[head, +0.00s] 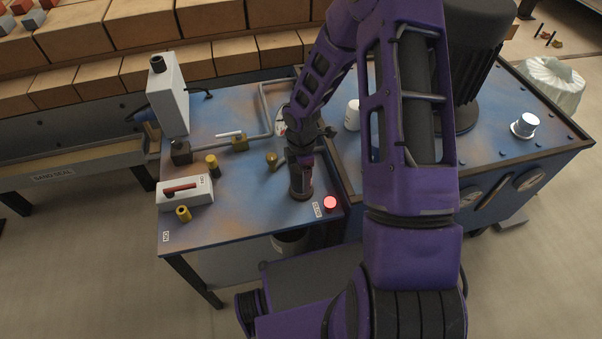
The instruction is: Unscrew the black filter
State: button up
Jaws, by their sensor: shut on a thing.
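My gripper (300,165) points down over the right part of the blue table and is shut on a dark upright cylinder, the black filter (300,188). The filter's lower part shows below the gripper, close to the tabletop. Its upper end is hidden by the gripper. I cannot tell whether it is still threaded onto anything or touches the table.
A lit red button (330,203) is just right of the filter. Brass fittings (211,165), a grey pipe (235,135), a white switch box (185,192) and a tall grey box (168,95) stand to the left. The table's front middle is clear.

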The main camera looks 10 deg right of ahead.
jog(key=shift+n, duration=0.4)
jog(key=shift+r, duration=0.1)
jog(key=shift+n+p, duration=0.75)
jog(key=shift+n, duration=0.75)
jog(key=o, duration=1.5)
notch_tip(320, 180, up, 17)
jog(key=shift+r+p, duration=0.15)
jog(key=shift+p, duration=1)
